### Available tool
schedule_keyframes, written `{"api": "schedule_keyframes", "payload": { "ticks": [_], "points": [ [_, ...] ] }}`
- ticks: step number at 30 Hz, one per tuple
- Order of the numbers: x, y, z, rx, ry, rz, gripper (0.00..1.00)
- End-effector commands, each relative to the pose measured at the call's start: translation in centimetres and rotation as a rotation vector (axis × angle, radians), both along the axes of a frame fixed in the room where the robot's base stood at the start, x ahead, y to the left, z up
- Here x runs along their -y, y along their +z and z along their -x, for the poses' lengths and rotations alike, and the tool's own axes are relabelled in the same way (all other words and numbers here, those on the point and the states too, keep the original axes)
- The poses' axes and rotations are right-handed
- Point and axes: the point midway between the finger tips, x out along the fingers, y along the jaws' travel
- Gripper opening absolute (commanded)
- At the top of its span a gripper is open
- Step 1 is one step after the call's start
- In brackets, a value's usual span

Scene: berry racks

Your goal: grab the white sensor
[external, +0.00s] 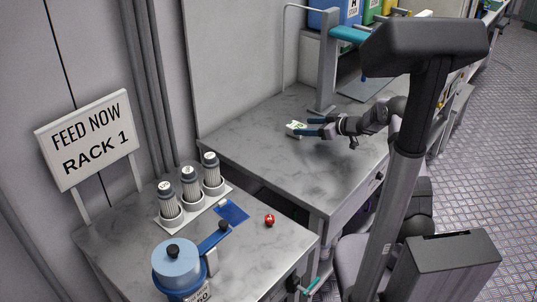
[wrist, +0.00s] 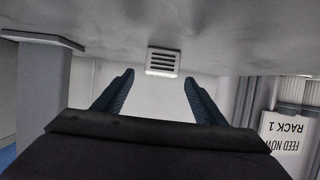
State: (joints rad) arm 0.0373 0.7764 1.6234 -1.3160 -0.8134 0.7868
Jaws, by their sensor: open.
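The white sensor (external: 294,129) is a small white box on the grey marbled bench, with green on it in the external view. In the wrist view, the sensor (wrist: 163,61) shows a slotted face and appears just beyond my fingertips, roughly centred between them. My gripper (external: 305,126) is low over the bench at the sensor's right side, its blue fingers pointing at it. In the wrist view my gripper (wrist: 159,79) is open with nothing between its fingers. I cannot tell whether a finger touches the sensor.
A grey stand (external: 327,62) with a teal arm rises behind the sensor. The bench left of the sensor is clear.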

Motion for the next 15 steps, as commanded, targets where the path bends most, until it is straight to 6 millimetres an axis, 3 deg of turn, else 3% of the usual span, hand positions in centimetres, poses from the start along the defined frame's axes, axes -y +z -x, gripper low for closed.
{"api": "schedule_keyframes", "payload": {
  "ticks": [15],
  "points": [
    [-3.2, -2.0, -2.9, 0.000, 0.000, 0.000, 0.65]
  ]
}}
